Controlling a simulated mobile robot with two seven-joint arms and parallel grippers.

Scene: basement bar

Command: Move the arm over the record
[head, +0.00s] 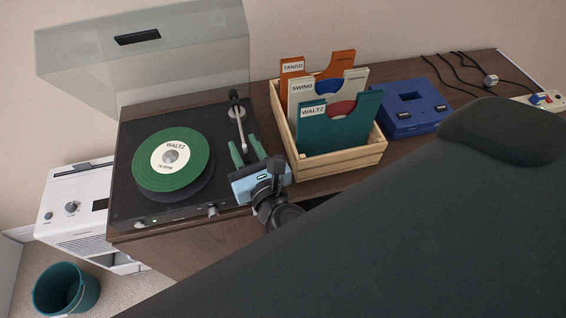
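The green record (150,180), labelled WALTZ, lies on the dark platter of the turntable (125,215); the platter's dark rim shows at the record's lower right. The silver tonearm (239,122) runs from its pivot at the back right towards the front, to the right of the record and not over it. My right gripper (244,140) is at the turntable's right side, its two green fingers apart and pointing to the back. The tonearm's front end lies between or just above the fingers; contact cannot be told. My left gripper is not in view.
The clear lid (180,60) stands open behind the turntable. A wooden crate (345,160) with several record sleeves stands close to the right of the gripper. A blue case (430,125) and cables lie farther right. A teal bucket (65,290) stands on the floor.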

